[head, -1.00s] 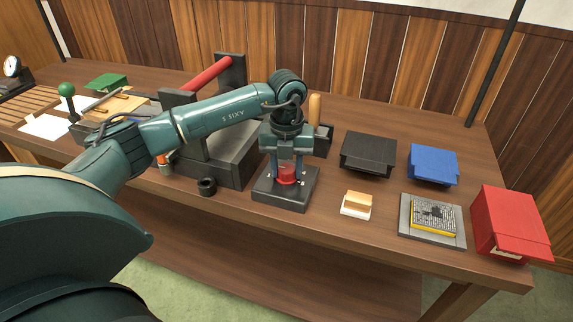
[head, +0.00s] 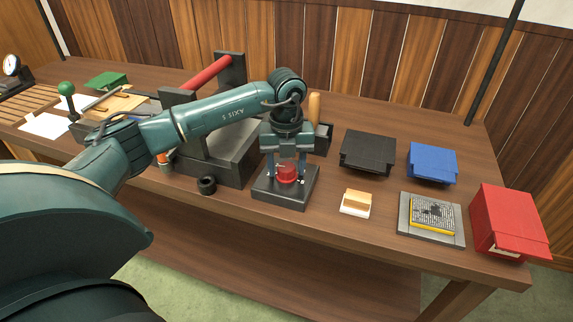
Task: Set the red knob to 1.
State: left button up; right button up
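The red knob (head: 287,174) sits on a dark square base (head: 285,195) near the middle of the table's front. My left gripper (head: 287,165) points straight down over it, with one finger on each side of the knob's upper part. The fingers look spread wider than the knob, so the gripper appears open, with no clear contact. The knob's markings and pointer are too small to read, and its top is partly hidden by the gripper. My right gripper is not in view.
A black ring (head: 207,185) and a dark press with a red bar (head: 208,73) stand left of the base. A wooden block on a white piece (head: 355,203), a type plate (head: 432,218), and black (head: 367,152), blue (head: 432,163) and red (head: 505,222) boxes stand to the right.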

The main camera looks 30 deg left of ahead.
aim_at(287, 168)
pick_arm(q)
jog(key=shift+o, duration=0.7)
notch_tip(287, 168, up, 13)
jog(key=shift+d, duration=0.1)
dwell(0.4)
